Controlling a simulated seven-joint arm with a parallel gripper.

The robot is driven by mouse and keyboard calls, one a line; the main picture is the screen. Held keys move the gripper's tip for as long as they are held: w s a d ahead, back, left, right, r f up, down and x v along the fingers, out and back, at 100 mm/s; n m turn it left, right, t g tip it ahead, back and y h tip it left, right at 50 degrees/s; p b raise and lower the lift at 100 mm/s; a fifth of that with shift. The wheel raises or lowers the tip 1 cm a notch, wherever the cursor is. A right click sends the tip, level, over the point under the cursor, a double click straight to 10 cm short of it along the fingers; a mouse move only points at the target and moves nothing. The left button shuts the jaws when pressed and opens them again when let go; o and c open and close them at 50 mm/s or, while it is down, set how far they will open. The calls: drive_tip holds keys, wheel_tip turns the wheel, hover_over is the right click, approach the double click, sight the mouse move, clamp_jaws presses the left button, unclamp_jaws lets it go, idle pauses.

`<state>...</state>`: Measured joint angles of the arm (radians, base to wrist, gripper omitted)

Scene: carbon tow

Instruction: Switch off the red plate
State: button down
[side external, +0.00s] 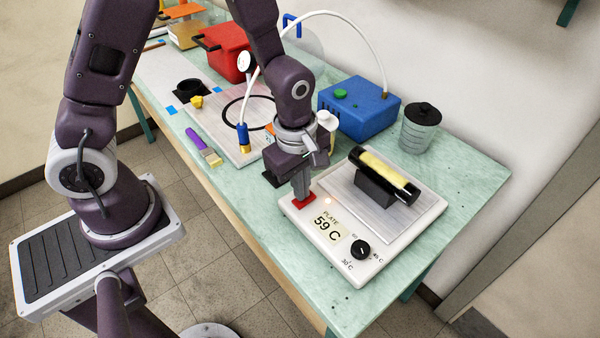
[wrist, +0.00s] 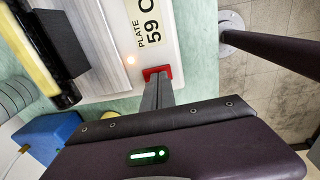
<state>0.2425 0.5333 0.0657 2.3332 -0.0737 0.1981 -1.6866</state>
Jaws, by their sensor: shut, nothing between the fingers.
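The plate (side external: 400,234) is a white unit with a metal top, near the right front of the bench. Its label reads "PLATE" with a display (side external: 327,229) of 59 C, and a small light by the display glows orange. A red switch (side external: 304,201) sits at its left corner; it also shows in the wrist view (wrist: 164,71). My gripper (side external: 302,196) is shut and empty, pointing down with its fingertips at the red switch, seemingly touching it. The fingers (wrist: 157,82) hide part of the switch in the wrist view.
A black-and-yellow roller (side external: 384,172) rests on a dark stand on the plate. A black dial (side external: 360,249) is at its front. Behind stand a blue box (side external: 358,110) with a white hose and a lidded jar (side external: 420,128). A purple-handled brush (side external: 204,147) lies left.

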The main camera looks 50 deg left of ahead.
wheel_tip(320, 180, up, 13)
drive_tip(key=s, duration=0.1)
drive_tip(key=shift+s+r, duration=0.15)
drive_tip(key=shift+s, duration=0.2)
drive_tip(key=shift+w+a, duration=0.1)
drive_tip(key=shift+w, duration=0.65)
drive_tip(key=f, duration=0.4)
drive_tip(key=w+f, duration=0.1)
drive_tip(key=f, duration=0.9)
drive_tip(key=shift+w, duration=0.35)
